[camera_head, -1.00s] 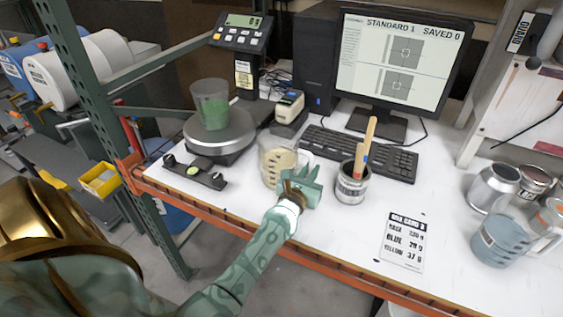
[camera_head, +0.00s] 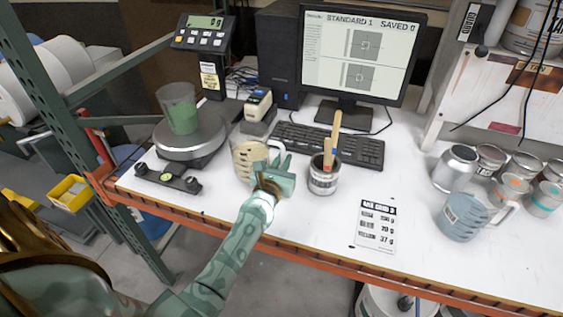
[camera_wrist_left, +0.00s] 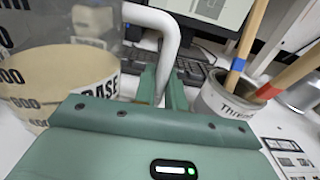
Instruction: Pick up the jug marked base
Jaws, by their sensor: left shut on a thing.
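The jug marked base (camera_head: 243,158) is a clear measuring jug with cream liquid inside. It stands at the front of the white bench, right of the scale. Its BASE label and graduation marks show at the left of the left wrist view (camera_wrist_left: 60,85). My left gripper (camera_head: 274,172) is at the jug's right side. In the left wrist view its fingers (camera_wrist_left: 163,90) are shut around the jug's white handle (camera_wrist_left: 168,45). The jug looks upright, and I cannot tell any gap under it. My right gripper is not in view.
A can with wooden sticks (camera_head: 323,178) stands close right of my left gripper. The scale (camera_head: 190,140) bears a cup of green liquid (camera_head: 180,108). A blue-grey jug (camera_head: 465,215) and several cans are at the right. A printed card (camera_head: 376,225) lies near the front edge.

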